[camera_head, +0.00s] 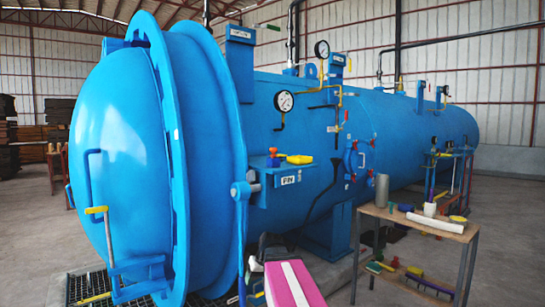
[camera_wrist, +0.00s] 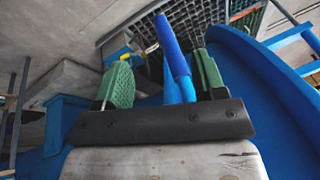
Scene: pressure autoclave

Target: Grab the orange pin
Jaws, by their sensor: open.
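I cannot make out a clearly orange pin in either view. In the head view, a small blue shelf labelled PIN (camera_head: 289,180) sticks out from the autoclave's side, just right of the door ring. A yellow piece (camera_head: 300,159) and a smaller dark and red piece (camera_head: 273,157) lie on it. In the wrist view, my gripper (camera_wrist: 162,57) is open, with green ridged pads on both fingers. A blue bar (camera_wrist: 180,72) runs between the fingers or beyond them; I cannot tell whether it touches them.
The blue autoclave door (camera_head: 115,150) fills the left, with a yellow-topped handle (camera_head: 97,210). A wooden-topped table (camera_head: 400,217) with several small coloured objects stands at the right. A floor grating (camera_wrist: 140,30) shows in the wrist view. Open concrete floor lies at the far right.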

